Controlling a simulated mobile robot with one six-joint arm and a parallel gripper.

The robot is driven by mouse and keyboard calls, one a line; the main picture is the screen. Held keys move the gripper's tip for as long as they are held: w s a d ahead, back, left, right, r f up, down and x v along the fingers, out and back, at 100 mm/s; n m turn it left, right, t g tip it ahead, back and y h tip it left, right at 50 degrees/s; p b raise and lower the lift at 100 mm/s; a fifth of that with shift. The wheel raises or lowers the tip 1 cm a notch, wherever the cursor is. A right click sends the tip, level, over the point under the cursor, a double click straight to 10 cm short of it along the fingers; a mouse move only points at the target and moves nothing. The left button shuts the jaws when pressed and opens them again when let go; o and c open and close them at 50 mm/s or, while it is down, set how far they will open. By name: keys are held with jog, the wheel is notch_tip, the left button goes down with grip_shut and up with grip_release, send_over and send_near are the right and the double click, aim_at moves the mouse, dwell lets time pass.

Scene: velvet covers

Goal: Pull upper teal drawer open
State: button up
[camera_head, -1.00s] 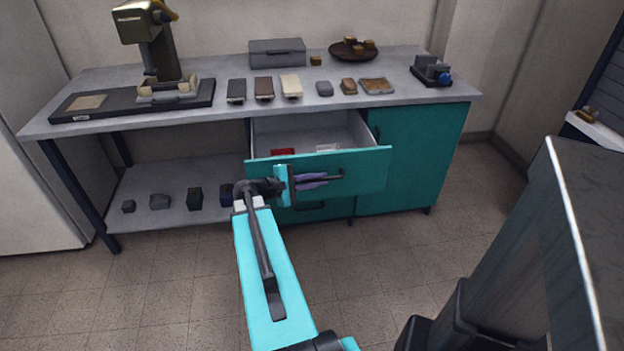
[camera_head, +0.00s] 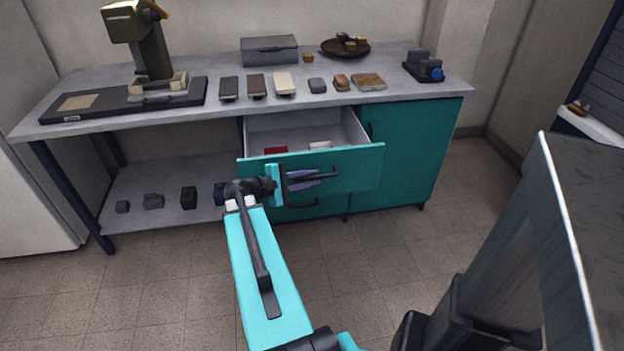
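The upper teal drawer (camera_head: 355,168) is pulled well out of the cabinet. Its inside shows from above, with a red item (camera_head: 275,150) and a white item (camera_head: 320,145) in it. The drawer's dark bar handle (camera_head: 328,175) runs across its front. My gripper (camera_head: 303,180) reaches it from the left. Its purplish fingers lie close together, above and below the handle bar, and appear shut on it. The gripper's wrist and mount hide the left part of the drawer front.
A lower drawer with its own handle (camera_head: 303,205) is shut beneath. A teal cabinet door (camera_head: 405,155) stands to the right. The grey worktop (camera_head: 215,118) holds a press, a box, a bowl and several small items. Floor in front is clear.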

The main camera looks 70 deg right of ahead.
jog(key=v, duration=1.3)
jog(key=shift+r, duration=0.1)
dwell(0.3)
